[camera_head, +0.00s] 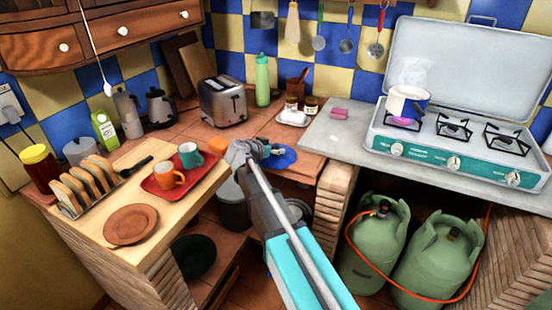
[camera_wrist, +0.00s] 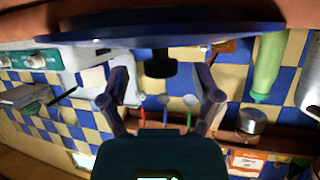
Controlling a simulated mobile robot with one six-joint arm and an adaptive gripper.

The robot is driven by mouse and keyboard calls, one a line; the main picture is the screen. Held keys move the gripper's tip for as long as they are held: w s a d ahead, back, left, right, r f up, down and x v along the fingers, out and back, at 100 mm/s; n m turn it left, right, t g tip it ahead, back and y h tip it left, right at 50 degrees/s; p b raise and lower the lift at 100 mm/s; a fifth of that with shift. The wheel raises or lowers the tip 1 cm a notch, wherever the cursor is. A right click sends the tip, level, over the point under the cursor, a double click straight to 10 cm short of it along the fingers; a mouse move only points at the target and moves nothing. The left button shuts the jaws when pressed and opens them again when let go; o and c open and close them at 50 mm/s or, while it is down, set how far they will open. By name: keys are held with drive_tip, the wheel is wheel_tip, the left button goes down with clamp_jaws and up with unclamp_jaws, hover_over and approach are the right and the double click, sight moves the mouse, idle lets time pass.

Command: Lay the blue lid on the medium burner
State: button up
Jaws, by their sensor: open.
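The blue lid (camera_head: 284,159) lies at the front edge of the tiled counter, right of the toaster. In the wrist view the lid (camera_wrist: 185,36) spans the top of the upside-down picture, and its black knob (camera_wrist: 159,66) points toward my gripper. My gripper (camera_head: 262,150) is open beside the lid. In the wrist view the fingers (camera_wrist: 160,82) are spread on either side of the knob, with gaps to it. The stove has a left burner with a pot on it, a bare middle burner (camera_head: 453,128) and a bare right burner (camera_head: 507,142). I cannot tell which is medium.
A steaming white and blue pot (camera_head: 407,103) stands over the lit left burner. The stove's raised cover (camera_head: 455,65) stands behind. A red tray (camera_head: 185,177) with cups is left of my gripper. A pink sponge (camera_head: 339,113) lies on the grey counter, otherwise clear left of the stove.

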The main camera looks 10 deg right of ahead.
drive_tip(key=shift+w+d+f, duration=0.2)
drive_tip(key=shift+w+d, duration=0.05)
drive_tip(key=shift+d, duration=0.05)
idle(0.4)
clamp_jaws()
